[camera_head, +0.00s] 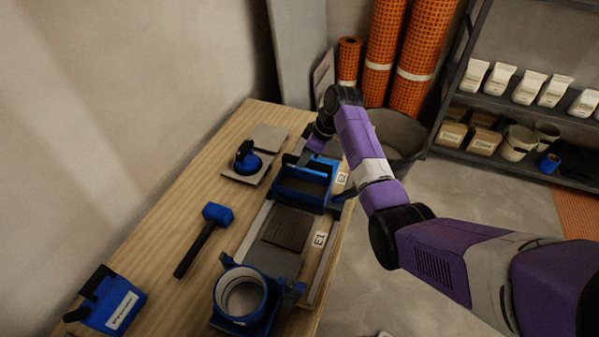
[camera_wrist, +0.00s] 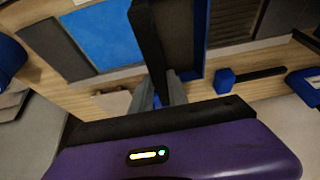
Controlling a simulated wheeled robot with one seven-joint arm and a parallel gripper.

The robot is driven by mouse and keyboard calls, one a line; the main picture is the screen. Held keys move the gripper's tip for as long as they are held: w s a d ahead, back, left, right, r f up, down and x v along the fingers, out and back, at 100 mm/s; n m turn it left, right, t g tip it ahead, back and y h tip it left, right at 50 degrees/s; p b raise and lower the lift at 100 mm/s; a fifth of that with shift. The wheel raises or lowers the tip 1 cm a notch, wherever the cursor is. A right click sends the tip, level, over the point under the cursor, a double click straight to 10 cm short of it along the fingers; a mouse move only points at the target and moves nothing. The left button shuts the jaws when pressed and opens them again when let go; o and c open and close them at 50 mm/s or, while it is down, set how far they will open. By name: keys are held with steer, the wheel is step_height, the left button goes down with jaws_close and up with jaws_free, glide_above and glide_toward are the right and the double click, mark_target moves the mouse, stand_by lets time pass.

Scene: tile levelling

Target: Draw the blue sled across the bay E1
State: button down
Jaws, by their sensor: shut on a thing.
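The blue sled (camera_head: 300,193) is a blue open-topped box that straddles the track on the wooden table, at the far side of bay E1. Bay E1 (camera_head: 287,228) holds a dark ridged patch beside the E1 label (camera_head: 320,239). My gripper (camera_head: 310,149) is low at the sled's far side, its fingers partly hidden by my arm. In the wrist view my gripper (camera_wrist: 165,92) is shut on the sled's dark handle bar (camera_wrist: 148,35). The sled's blue wall (camera_wrist: 200,62) shows beside it, and a ridged surface (camera_wrist: 231,20) lies beyond the sled.
A grey bin (camera_head: 400,140) is close behind my arm.

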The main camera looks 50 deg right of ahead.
steer(key=shift+w+d+r, duration=0.1)
steer(key=shift+w+d, duration=0.15)
steer(key=shift+d, duration=0.3)
steer(key=c, duration=1.3)
jaws_free()
steer(key=shift+s, duration=0.1)
steer(key=v, duration=0.7)
steer(key=shift+r, duration=0.35)
